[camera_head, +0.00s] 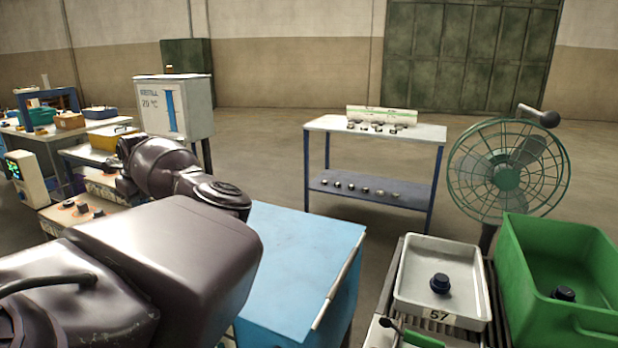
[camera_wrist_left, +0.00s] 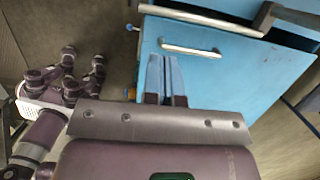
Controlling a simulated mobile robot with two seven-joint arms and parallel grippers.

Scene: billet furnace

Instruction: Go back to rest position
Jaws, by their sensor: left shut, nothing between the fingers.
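My left gripper (camera_wrist_left: 166,82) shows in the left wrist view with its two fingers together and nothing between them. It is in front of a blue cabinet (camera_wrist_left: 240,75) with a metal handle (camera_wrist_left: 195,50); whether the fingertips touch it I cannot tell. In the head view my left arm reaches in from the lower left and bends in front of the benches. Its fingers cannot be made out there. My right gripper is not recognizable in either view.
A blue cabinet top (camera_head: 300,250) lies beside my left arm. At right are a grey tray (camera_head: 412,290) with a dark part (camera_head: 440,283), a green crate (camera_head: 545,315) and a green fan (camera_head: 505,172). A white-topped table (camera_head: 330,125) stands behind. Open floor lies beyond.

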